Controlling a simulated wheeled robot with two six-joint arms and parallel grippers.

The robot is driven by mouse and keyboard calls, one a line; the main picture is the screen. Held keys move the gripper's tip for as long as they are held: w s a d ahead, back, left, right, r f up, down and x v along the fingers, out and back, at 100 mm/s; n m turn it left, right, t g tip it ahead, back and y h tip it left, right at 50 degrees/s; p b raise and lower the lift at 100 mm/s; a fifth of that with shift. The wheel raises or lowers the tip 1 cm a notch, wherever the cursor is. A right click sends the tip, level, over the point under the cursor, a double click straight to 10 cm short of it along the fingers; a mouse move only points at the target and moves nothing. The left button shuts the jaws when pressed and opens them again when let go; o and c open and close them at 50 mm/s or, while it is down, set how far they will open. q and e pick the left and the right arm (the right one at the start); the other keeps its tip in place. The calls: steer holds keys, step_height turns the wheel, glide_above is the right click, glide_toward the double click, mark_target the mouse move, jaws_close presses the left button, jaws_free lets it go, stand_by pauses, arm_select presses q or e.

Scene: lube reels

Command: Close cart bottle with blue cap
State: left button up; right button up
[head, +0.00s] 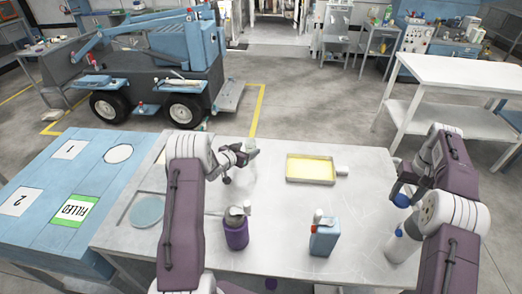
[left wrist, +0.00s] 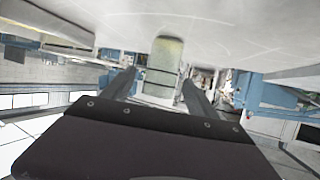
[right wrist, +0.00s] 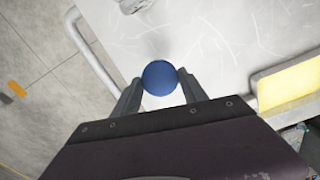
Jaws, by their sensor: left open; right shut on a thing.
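A round blue cap (head: 402,200) is between the fingertips of my right gripper (head: 400,188), which is shut on it. In the right wrist view, the blue cap (right wrist: 160,78) fills the space between the fingers (right wrist: 160,86). A pale bottle (head: 401,247) stands below it at the table's right side, partly hidden by my right arm. The cap shows above the bottle's top with a gap in the picture; I cannot tell their exact alignment. My left gripper (head: 246,149) is open above the table's left middle, with nothing clearly held; its fingers (left wrist: 160,88) are spread.
The pale table (head: 290,222) carries a yellow-floored tray (head: 311,169), a purple container (head: 236,235) and a light-blue can (head: 324,238). A blue table (head: 35,165) adjoins on the left. A white shelf table (head: 455,75) stands behind on the right.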

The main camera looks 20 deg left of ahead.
mark_target(253, 139)
arm_select(q)
steer(key=x, duration=0.4)
steer(key=shift+s+a+f, duration=0.15)
steer(key=shift+f, duration=0.05)
arm_select(e)
steer(key=shift+w+r, duration=0.1)
steer(key=shift+r, duration=0.15)
